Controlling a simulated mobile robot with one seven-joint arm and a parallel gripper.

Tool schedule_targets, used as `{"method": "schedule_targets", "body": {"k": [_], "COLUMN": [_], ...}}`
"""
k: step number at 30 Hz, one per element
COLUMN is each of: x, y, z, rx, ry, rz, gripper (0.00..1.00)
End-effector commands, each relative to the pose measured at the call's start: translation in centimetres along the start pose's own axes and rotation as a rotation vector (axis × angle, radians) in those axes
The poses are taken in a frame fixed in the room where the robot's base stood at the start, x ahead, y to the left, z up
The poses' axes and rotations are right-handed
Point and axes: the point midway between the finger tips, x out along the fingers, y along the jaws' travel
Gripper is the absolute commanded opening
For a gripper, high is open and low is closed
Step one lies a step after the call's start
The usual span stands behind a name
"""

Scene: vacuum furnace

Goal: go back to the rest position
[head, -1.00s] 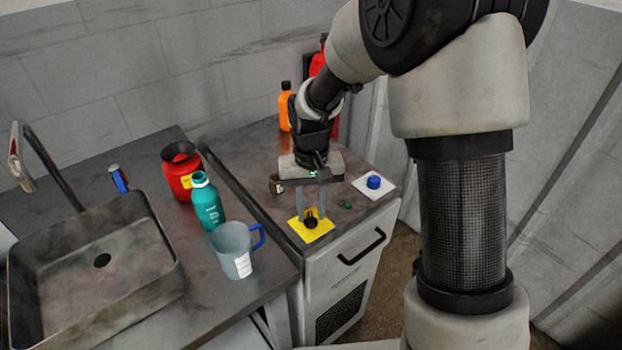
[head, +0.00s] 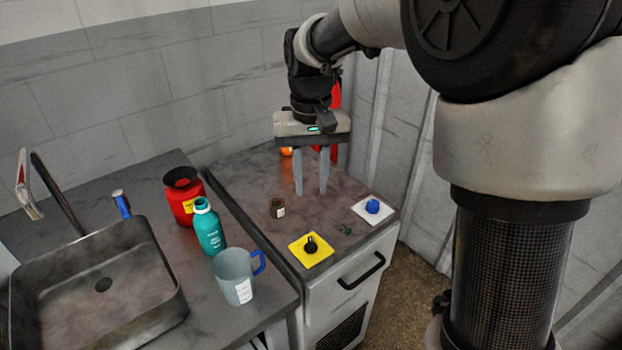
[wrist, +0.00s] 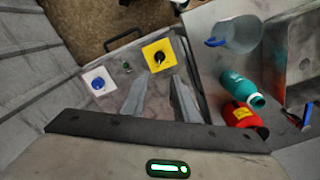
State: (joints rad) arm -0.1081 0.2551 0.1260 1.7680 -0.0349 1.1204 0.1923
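My gripper (head: 311,190) hangs above the cabinet top, fingers pointing down. Its two fingers are apart with nothing between them; they also show apart in the wrist view (wrist: 160,97). It is raised clear of the yellow plate (head: 297,254) with a black knob (head: 310,244), which lies near the front edge of the cabinet top. The yellow plate also shows in the wrist view (wrist: 149,62).
A pitcher (head: 234,276), teal bottle (head: 208,230), red container (head: 184,196) and sink (head: 150,262) are left. Orange and red bottles stand behind.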

Motion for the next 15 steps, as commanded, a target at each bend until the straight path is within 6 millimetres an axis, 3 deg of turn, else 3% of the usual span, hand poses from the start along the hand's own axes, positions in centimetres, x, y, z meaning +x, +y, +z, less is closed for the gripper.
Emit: {"method": "schedule_targets", "body": {"k": [10,15], "x": [-0.3,-4.2], "y": [0.1,1.6], "z": [0.1,2.3], "rx": [0.0,0.007], "ry": [0.004,0.067], "rz": [0.0,0.004], "gripper": [0.27,0.27]}}
